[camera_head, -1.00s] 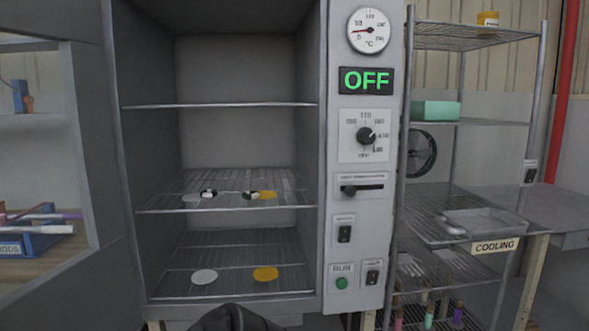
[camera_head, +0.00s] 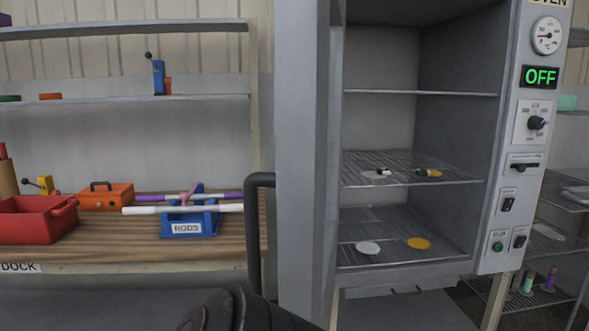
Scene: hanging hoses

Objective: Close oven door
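The oven (camera_head: 492,120) stands at the right with its interior open to view. Its grey door (camera_head: 297,150) stands open at the oven's left side and is seen nearly edge-on. The door's dark bar handle (camera_head: 254,235) is on its left face. A dark, rounded part of one of my arms shows at the bottom centre, below the handle. No gripper fingers are in view, and I cannot see any contact with the door.
A wooden bench (camera_head: 100,245) at the left holds a red bin (camera_head: 38,222), an orange toolbox (camera_head: 105,197) and a blue rod stand (camera_head: 190,222). Discs lie on the oven's wire shelves (camera_head: 410,170). A cooling rack (camera_head: 560,240) stands at the far right.

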